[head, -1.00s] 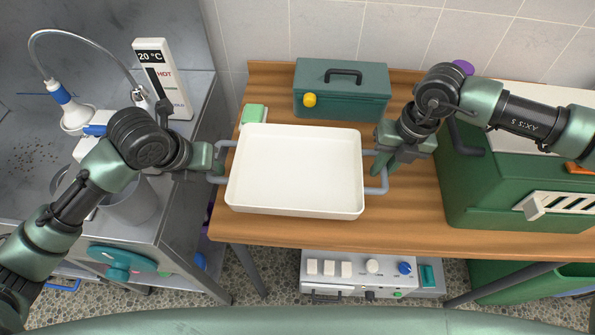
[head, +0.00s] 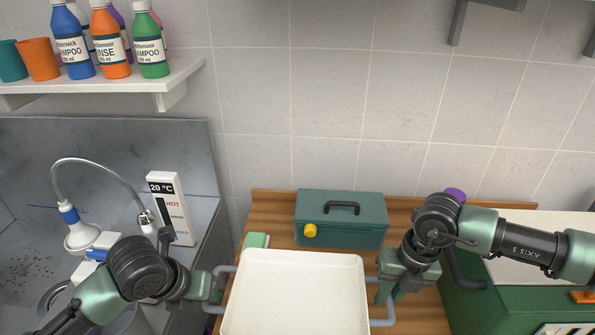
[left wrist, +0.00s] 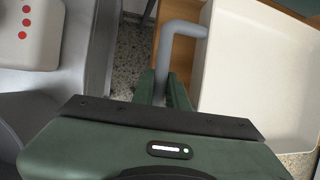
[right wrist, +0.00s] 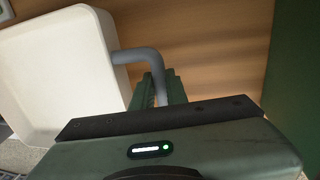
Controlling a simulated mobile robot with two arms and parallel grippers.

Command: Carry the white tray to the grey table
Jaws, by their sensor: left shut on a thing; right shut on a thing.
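The white tray (head: 295,290) is empty and appears level, with a grey handle at each side. It is at the bottom middle of the head view, in front of a wooden table (head: 270,212); its near edge is cut off. My left gripper (head: 216,287) is shut on the tray's left handle, which shows in the left wrist view (left wrist: 178,32). My right gripper (head: 385,290) is shut on the right handle, which shows in the right wrist view (right wrist: 145,57). I cannot tell whether the tray touches the wood. No grey table is clearly identifiable in these views.
A teal toolbox (head: 341,219) with a yellow knob stands behind the tray, and a green block (head: 257,240) is by its far left corner. A steel sink (head: 190,215) is at left, a green cabinet (head: 480,305) at right. A bottle shelf (head: 110,80) hangs above.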

